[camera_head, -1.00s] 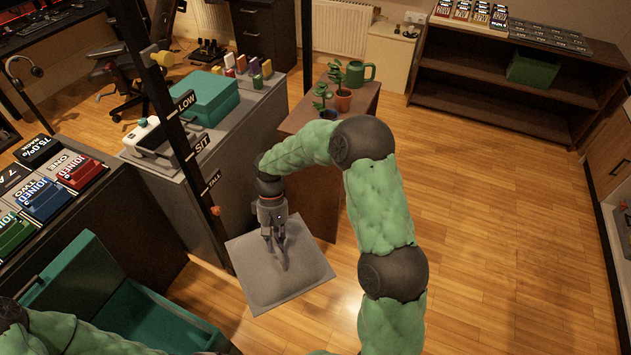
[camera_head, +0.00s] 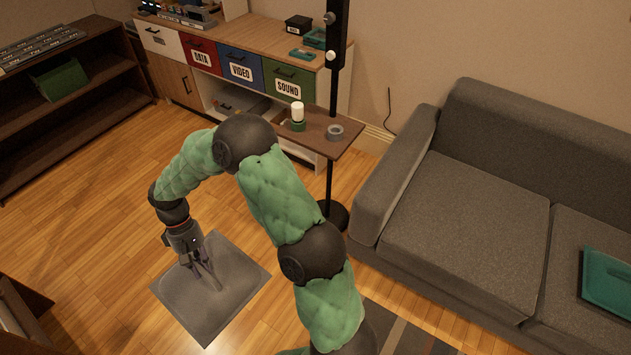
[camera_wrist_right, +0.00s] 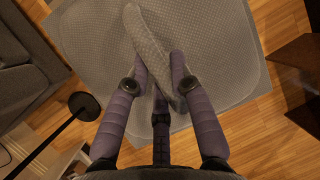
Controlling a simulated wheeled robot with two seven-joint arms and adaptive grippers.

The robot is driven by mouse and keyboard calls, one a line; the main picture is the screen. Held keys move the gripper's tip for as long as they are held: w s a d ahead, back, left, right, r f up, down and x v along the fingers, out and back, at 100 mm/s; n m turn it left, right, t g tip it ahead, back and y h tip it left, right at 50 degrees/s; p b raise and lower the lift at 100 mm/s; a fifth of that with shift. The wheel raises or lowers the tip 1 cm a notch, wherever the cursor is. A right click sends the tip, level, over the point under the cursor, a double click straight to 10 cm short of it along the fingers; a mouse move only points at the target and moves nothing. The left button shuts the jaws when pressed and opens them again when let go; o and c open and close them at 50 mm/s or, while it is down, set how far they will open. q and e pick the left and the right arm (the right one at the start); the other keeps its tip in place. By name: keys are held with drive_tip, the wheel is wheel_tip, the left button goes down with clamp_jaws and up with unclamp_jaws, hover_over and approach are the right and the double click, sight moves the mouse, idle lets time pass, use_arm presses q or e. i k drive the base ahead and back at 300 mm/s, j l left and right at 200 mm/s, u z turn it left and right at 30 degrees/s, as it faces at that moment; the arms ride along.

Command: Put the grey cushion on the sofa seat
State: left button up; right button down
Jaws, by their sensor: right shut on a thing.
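The grey cushion (camera_head: 232,273) is a flat square with a raised ridge. It hangs from my right gripper (camera_head: 204,272) left of centre in the head view, and looks to be above the wooden floor. In the right wrist view the fingers of my right gripper (camera_wrist_right: 160,80) are shut on a pinched fold of the cushion (camera_wrist_right: 212,72). The grey sofa (camera_head: 385,195) stands at the right in the head view. Its seat (camera_head: 465,240) is apart from the cushion and to its right. My left gripper is not in view.
A teal item (camera_head: 607,283) lies on the sofa's right seat. A black pole stand with a small wooden shelf (camera_head: 318,135) stands left of the sofa's armrest. Behind are drawers (camera_head: 245,68) and a dark shelf (camera_head: 75,110). Open wooden floor (camera_head: 105,235) surrounds the cushion.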

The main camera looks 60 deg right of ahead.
sight(475, 242)
drive_tip(key=l+z, duration=0.2)
drive_tip(key=z, duration=0.2)
drive_tip(key=l+z, duration=0.2)
drive_tip(key=z, duration=0.25)
drive_tip(key=l+z, duration=0.2)
drive_tip(key=z, duration=0.2)
drive_tip(key=i+l+z, duration=0.1)
drive_tip(key=z, duration=0.35)
drive_tip(key=i+l+z, duration=0.15)
drive_tip(key=i+l, duration=0.15)
drive_tip(key=l, duration=0.2)
drive_tip(key=i+l+z, duration=0.2)
drive_tip(key=l, duration=0.25)
drive_tip(key=i, duration=0.1)
